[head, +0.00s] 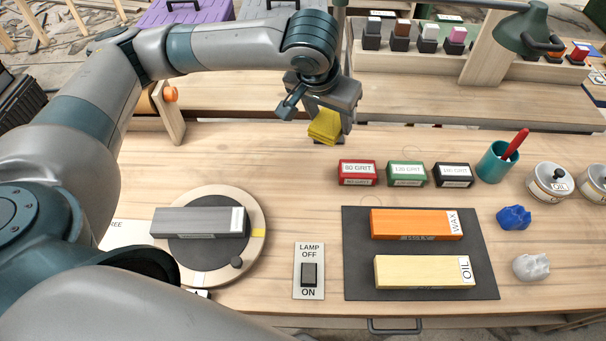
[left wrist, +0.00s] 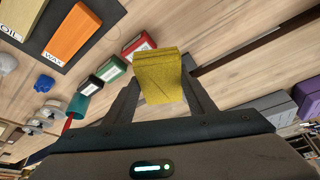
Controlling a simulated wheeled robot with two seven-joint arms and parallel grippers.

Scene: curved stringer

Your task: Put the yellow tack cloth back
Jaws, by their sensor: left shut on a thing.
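The yellow tack cloth (head: 324,126) is a small folded block held in my left gripper (head: 318,118), above the back part of the workbench in the head view. In the left wrist view the cloth (left wrist: 158,77) sits between the two fingers of the left gripper (left wrist: 160,92), which are shut on it. The cloth appears to be clear of the bench top (head: 250,155). My right gripper is not seen in either view.
Red (head: 358,172), green (head: 407,173) and black (head: 453,175) grit blocks stand right of the gripper. A dark mat (head: 420,290) bears orange WAX (head: 410,223) and pale OIL (head: 415,271) blocks. A turntable (head: 258,213) holds a grey block (head: 190,222). A teal cup (head: 492,165) stands right.

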